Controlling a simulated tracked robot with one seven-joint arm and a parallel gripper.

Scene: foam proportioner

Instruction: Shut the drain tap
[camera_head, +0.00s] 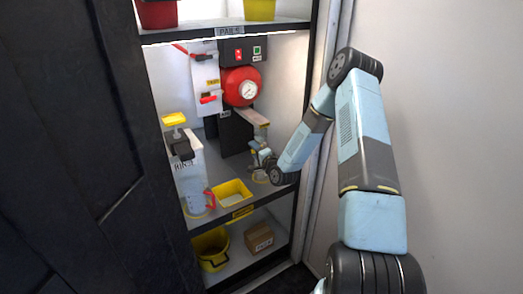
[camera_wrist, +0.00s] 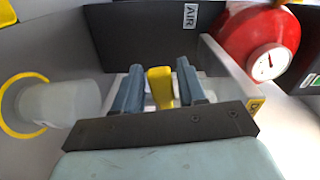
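The drain tap's yellow handle (camera_wrist: 160,88) shows in the wrist view, upright between my two fingers. My gripper (camera_wrist: 161,85) is open around it, with a narrow gap at each side; contact with either finger cannot be made out. A partly hidden yellow label (camera_wrist: 254,106) sits just right of the fingers. In the head view my gripper (camera_head: 262,158) is at the right of the cabinet's middle shelf, below the red gauge unit. There the gripper hides the tap's handle. The tap's body is hidden in the wrist view.
A red tank with a gauge (camera_head: 241,86) is close above my gripper. A whitish cup (camera_wrist: 62,103) stands by a yellow ring at the wrist view's left. A yellow tray (camera_head: 231,193) and a clear container (camera_head: 190,176) stand left on the shelf. The cabinet's right post is beside my arm.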

